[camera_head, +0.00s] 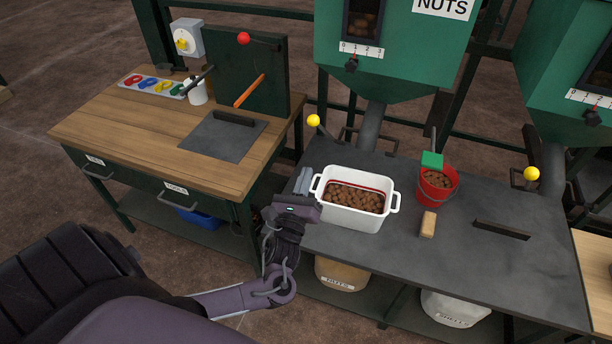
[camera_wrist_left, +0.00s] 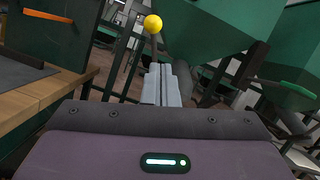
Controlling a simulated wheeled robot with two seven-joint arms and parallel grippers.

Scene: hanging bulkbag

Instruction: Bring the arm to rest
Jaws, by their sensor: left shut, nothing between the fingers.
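My left gripper (camera_head: 303,181) is at the left end of the dark bench, just left of the white tub (camera_head: 352,219). Its fingers are together with nothing between them; in the left wrist view the shut fingers (camera_wrist_left: 162,85) point toward the green hopper. The tub has two handles and holds brown nuts. I cannot tell whether the gripper touches the tub's left handle. My left arm reaches in from the lower left. My right gripper is not in view.
A yellow-knobbed lever (camera_head: 314,121) stands behind my gripper, also seen in the left wrist view (camera_wrist_left: 153,24). A red bucket (camera_head: 436,194) of nuts and a tan block (camera_head: 428,224) are right of the tub. A wooden workbench (camera_head: 110,125) stands left. Green hoppers (camera_head: 400,50) hang above.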

